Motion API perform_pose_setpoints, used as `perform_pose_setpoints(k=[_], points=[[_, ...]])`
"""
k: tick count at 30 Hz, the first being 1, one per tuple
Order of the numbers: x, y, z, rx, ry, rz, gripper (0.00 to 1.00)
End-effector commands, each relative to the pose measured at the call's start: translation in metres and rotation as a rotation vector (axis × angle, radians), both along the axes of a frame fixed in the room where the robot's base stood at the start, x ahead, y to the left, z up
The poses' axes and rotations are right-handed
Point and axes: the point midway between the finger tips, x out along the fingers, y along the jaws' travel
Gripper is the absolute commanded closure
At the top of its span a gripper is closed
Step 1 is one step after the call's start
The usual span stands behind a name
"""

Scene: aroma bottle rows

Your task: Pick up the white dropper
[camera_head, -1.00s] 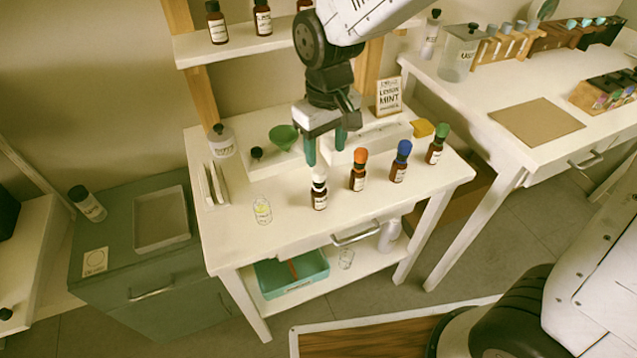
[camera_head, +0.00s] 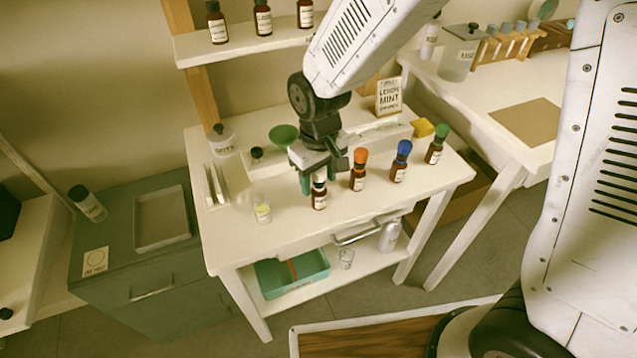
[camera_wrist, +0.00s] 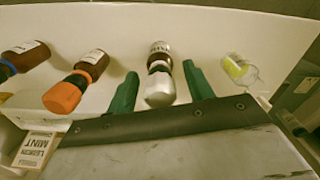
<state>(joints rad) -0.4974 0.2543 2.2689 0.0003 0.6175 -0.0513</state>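The white dropper (camera_wrist: 160,88) tops a brown bottle (camera_head: 319,199) that stands upright at the left end of a row on the white table (camera_head: 285,228). In the head view the dropper is partly hidden by my gripper (camera_head: 320,180). In the wrist view my gripper (camera_wrist: 160,72) is open, with one green finger on each side of the dropper. A gap shows between each finger and the dropper, so I see no grip on it.
Brown bottles with orange (camera_head: 360,156), blue (camera_head: 404,148) and green (camera_head: 441,131) tops stand to the right. A small glass with yellow contents (camera_head: 263,213) stands to the left. A green funnel (camera_head: 284,136) and a sign (camera_head: 389,97) are behind.

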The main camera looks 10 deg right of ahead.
Motion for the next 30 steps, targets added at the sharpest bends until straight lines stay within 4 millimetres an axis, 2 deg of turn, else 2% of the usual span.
perform_pose_setpoints(k=[1, 3, 4, 16, 30], points=[[0.000, 0.000, 0.000, 0.000, 0.000, 0.000, 0.59], [0.000, 0.000, 0.000, 0.000, 0.000, 0.000, 0.75], [0.000, 0.000, 0.000, 0.000, 0.000, 0.000, 0.79], [0.000, 0.000, 0.006, 0.001, -0.002, 0.000, 0.79], [0.000, 0.000, 0.089, 0.002, -0.003, 0.000, 0.79]])
